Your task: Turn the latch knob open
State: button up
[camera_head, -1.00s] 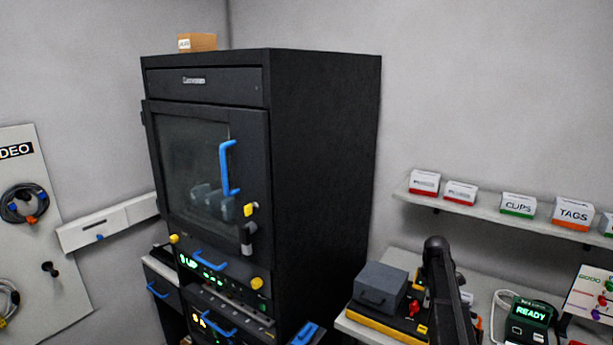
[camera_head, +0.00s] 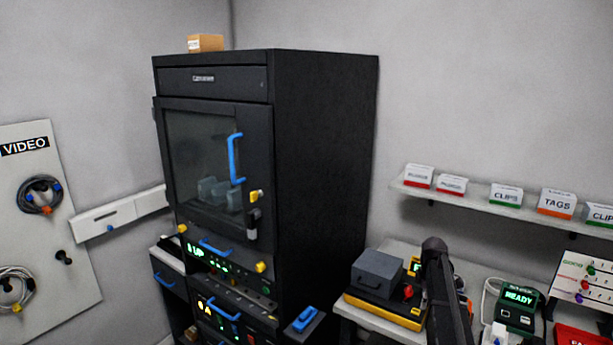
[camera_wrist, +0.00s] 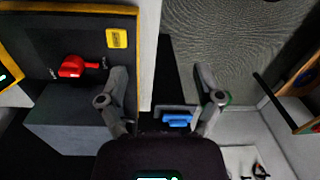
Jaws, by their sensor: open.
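A yellow knob (camera_head: 256,196) sits at the right edge of the tall black cabinet's glass door (camera_head: 218,165), with a dark grey latch piece (camera_head: 253,221) below it. A red knob (camera_head: 408,291) stands on a yellow-edged black unit at the right; it also shows in the wrist view (camera_wrist: 75,67), left of my gripper. I cannot tell for sure which is the latch knob. My gripper (camera_wrist: 160,98) is open, with nothing held between its fingers. It is apart from both knobs. In the head view my dark arm covers part of the bench.
A blue handle (camera_head: 234,158) stands out from the closed-looking door. A grey box (camera_head: 377,272) stands on the bench unit. A shelf (camera_head: 470,192) with labelled boxes runs along the right wall. Blue handles and yellow knobs (camera_head: 261,267) project lower on the cabinet.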

jog(key=s+a+f+m+b, duration=0.4)
jog(key=s+a+m, duration=0.2)
jog(key=s+a, duration=0.4)
jog(key=s+a+f+m+b, duration=0.5)
jog(key=s+a+m, duration=0.2)
jog(key=s+a, duration=0.4)
jog(key=s, duration=0.4)
jog(key=shift+s+f+t, duration=0.15)
jog(key=shift+f+t, duration=0.15)
jog(key=shift+a, duration=0.15)
